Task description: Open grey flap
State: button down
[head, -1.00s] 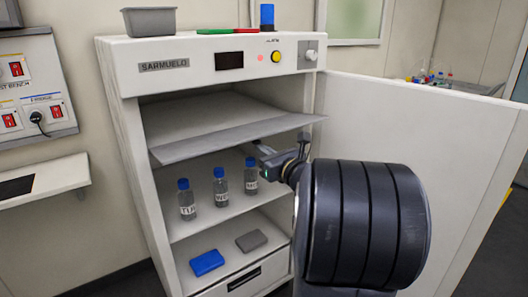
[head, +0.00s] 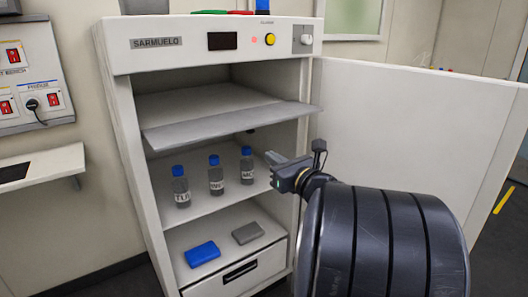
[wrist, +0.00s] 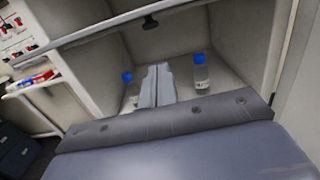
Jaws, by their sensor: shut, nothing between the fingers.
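The grey flap (head: 230,127) sticks out from the upper compartment of the white cabinet, nearly level. Its front edge reaches past the cabinet's right front post. In the wrist view, what looks like its edge (wrist: 110,32) runs across the top. My gripper (head: 272,158) is below and in front of the flap's right part, apart from it. Its two fingers are closed together and empty, and they also show in the wrist view (wrist: 157,70). Three blue-capped bottles stand on the shelf below the flap: left (head: 181,188), middle (head: 216,178) and right (head: 247,168).
The white cabinet door (head: 410,150) stands wide open on the right, behind my arm. A blue block (head: 202,254) and a grey block (head: 248,233) lie on the bottom level, above a drawer (head: 240,272). A wall shelf (head: 50,170) is at the left.

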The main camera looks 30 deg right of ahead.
aim_at(241, 123)
jog(key=s, duration=0.3)
jog(key=shift+s+f, duration=0.1)
jog(key=shift+s, duration=0.15)
jog(key=w+r+p, duration=0.2)
jog(key=w, duration=0.8)
jog(key=shift+w+a+r, duration=0.15)
jog(key=shift+r, duration=0.2)
